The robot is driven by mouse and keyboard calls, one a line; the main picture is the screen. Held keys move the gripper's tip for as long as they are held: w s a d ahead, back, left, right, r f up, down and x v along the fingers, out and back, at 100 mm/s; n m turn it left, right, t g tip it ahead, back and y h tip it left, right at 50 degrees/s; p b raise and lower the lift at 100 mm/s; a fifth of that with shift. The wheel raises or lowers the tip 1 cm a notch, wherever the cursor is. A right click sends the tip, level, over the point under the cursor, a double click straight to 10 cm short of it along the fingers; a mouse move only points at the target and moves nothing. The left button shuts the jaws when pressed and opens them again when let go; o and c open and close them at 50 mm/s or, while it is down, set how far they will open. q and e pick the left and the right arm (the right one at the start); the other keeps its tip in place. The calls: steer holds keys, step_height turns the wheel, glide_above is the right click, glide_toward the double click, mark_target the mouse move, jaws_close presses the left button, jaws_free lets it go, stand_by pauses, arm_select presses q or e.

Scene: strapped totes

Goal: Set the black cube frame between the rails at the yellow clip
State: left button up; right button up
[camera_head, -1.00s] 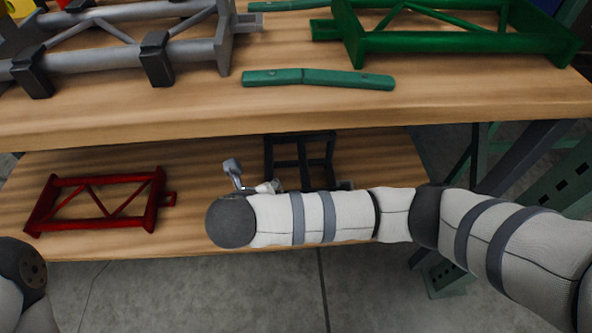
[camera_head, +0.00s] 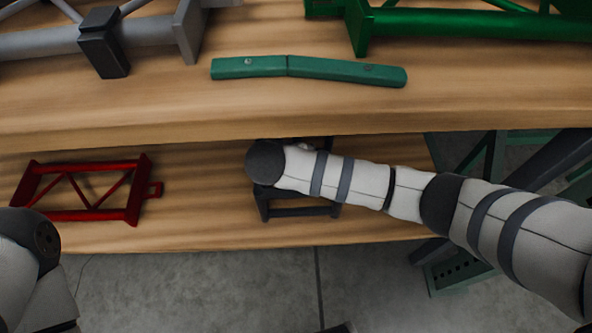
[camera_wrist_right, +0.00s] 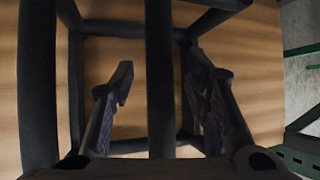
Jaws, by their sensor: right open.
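The black cube frame (camera_head: 300,212) sits on the lower shelf, partly hidden by my right arm in the head view. In the right wrist view, its bars (camera_wrist_right: 160,130) fill much of the picture. My right gripper (camera_wrist_right: 160,80) is open, with one finger on each side of the frame's middle bar. In the head view this gripper is hidden behind my arm. Part of my left arm shows at the lower left, but its gripper is not in view. I see no yellow clip now.
A red truss frame (camera_head: 88,192) lies at the left of the lower shelf (camera_head: 200,215). Above, the upper shelf (camera_head: 150,112) overhangs and holds a teal bar (camera_head: 300,67), a grey frame (camera_head: 150,30) and a green frame (camera_head: 440,33). A green support stands at right.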

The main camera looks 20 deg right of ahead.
jaws_close()
steer(key=shift+r, duration=0.1)
steer(key=shift+w+r, duration=0.1)
steer(key=shift+r, duration=0.05)
